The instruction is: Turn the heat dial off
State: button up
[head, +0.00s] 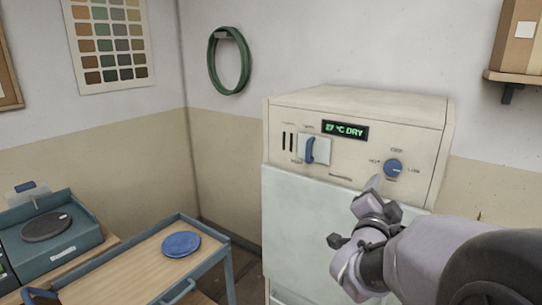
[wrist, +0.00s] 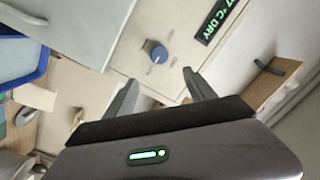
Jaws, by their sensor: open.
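The heat dial (head: 393,168) is a round blue knob on the right of the cream cabinet's front panel (head: 352,165). Small labels surround it; a pale mark on its face seems to point right, toward the right-hand label, but is too small to be sure. My gripper (head: 374,192) is in front of the panel, just below and left of the dial. In the wrist view the dial (wrist: 155,52) lies ahead of my open, empty fingers (wrist: 159,78), apart from them. The green display (head: 345,130) reads a temperature and "DRY"; it also shows in the wrist view (wrist: 217,22).
A blue lever switch (head: 310,150) is on the panel's left. A pale door (head: 315,220) lies below. A wooden cart (head: 125,268) with a blue disc (head: 181,244) stands left. A wall shelf (head: 515,78) is at upper right.

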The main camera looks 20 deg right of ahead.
aim_at(393, 169)
jog(key=x, duration=1.4)
jog(key=shift+w+d+f, duration=0.1)
jog(key=shift+w+d, duration=0.05)
jog(key=shift+w, duration=0.1)
jog(key=shift+c, duration=0.4)
jog(key=c, duration=1.3)
jog(key=shift+n, duration=0.3)
